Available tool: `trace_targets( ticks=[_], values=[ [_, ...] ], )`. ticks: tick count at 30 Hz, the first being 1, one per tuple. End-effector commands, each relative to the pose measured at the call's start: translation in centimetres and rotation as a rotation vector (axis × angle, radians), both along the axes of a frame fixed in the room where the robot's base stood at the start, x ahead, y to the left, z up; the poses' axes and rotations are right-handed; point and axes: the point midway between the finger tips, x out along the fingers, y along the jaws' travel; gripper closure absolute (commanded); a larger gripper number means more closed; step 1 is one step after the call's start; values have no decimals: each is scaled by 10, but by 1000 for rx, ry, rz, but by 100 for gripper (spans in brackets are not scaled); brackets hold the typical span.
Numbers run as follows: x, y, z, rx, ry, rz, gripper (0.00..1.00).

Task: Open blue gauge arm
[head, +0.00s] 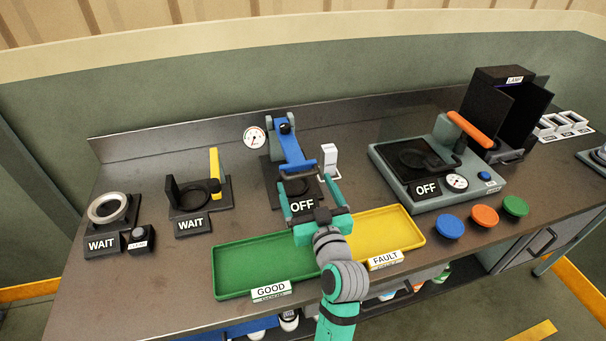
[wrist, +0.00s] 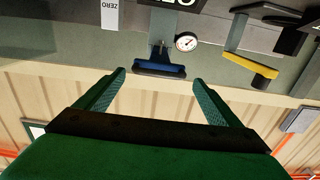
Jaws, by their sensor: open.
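The blue gauge arm (head: 290,150) is hinged on a grey bracket at the back of a dark base and slopes toward the front, ending in a blue crossbar handle. An OFF sign (head: 302,206) stands at the front of this station. My gripper (head: 309,184) is open and empty just in front of the handle, its teal fingers spread to either side. In the wrist view the blue handle (wrist: 160,69) lies between the fingertips and slightly beyond them. I see no contact. My gripper partly hides the front of the base.
A round dial (head: 255,137) is behind left and a white ZERO block (head: 330,160) stands close right. Green (head: 230,268) and yellow (head: 408,236) trays lie in front, under my arm. A yellow-handled station (head: 214,165) is left; an orange-handled press (head: 470,131) is right.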

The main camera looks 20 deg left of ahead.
Motion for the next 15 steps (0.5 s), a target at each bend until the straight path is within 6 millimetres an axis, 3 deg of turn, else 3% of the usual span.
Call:
trace_targets(
  ticks=[6, 15],
  values=[
    [29, 16, 1, 0, -1, -3, 13],
    [43, 24, 0, 0, 0, -6, 13]
  ],
)
